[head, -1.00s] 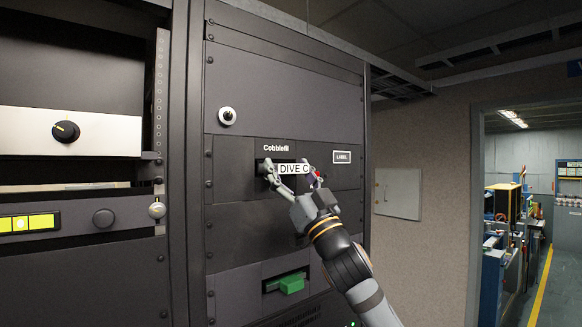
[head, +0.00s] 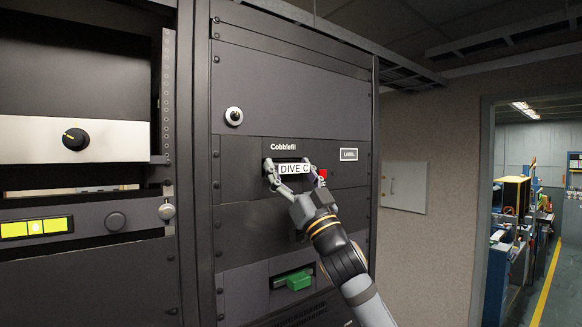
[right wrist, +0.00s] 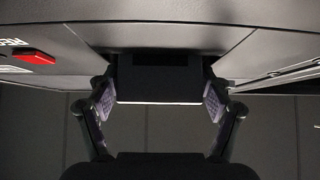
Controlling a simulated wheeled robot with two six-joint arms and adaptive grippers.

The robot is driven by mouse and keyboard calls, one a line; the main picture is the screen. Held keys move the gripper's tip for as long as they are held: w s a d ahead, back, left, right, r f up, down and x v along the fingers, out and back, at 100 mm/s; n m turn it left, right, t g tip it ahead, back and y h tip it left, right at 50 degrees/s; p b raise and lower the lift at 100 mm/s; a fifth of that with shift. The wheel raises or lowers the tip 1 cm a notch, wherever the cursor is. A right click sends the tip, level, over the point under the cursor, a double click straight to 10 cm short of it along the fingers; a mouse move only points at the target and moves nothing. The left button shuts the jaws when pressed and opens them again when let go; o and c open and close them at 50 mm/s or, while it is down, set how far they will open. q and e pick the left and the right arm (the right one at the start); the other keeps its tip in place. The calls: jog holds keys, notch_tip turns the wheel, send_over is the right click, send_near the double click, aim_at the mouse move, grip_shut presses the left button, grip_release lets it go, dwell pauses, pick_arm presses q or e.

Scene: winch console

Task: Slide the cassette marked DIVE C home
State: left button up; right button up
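The cassette marked DIVE C (head: 294,169) is a dark box with a white label on its front end. It sits in the slot of the Cobblefil panel (head: 232,165). In the right wrist view the cassette (right wrist: 160,80) sticks out of the slot toward me. My right gripper (head: 290,170) has one finger on each side of it; the pads in the right wrist view (right wrist: 160,103) appear to press its two sides. How deep it sits inside the slot is hidden. My left gripper is not in view.
A red button (head: 322,176) is just right of the right finger. It also shows in the right wrist view (right wrist: 36,57). A green block (head: 298,281) sits in a lower recess. A knob (head: 234,116) is above the slot. A doorway is at the far right.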

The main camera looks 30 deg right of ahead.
aim_at(284, 113)
jog(key=shift+o, duration=1.4)
jog(key=shift+r+h, duration=0.2)
jog(key=shift+h, duration=0.1)
notch_tip(284, 113, up, 10)
jog(key=shift+f, duration=0.2)
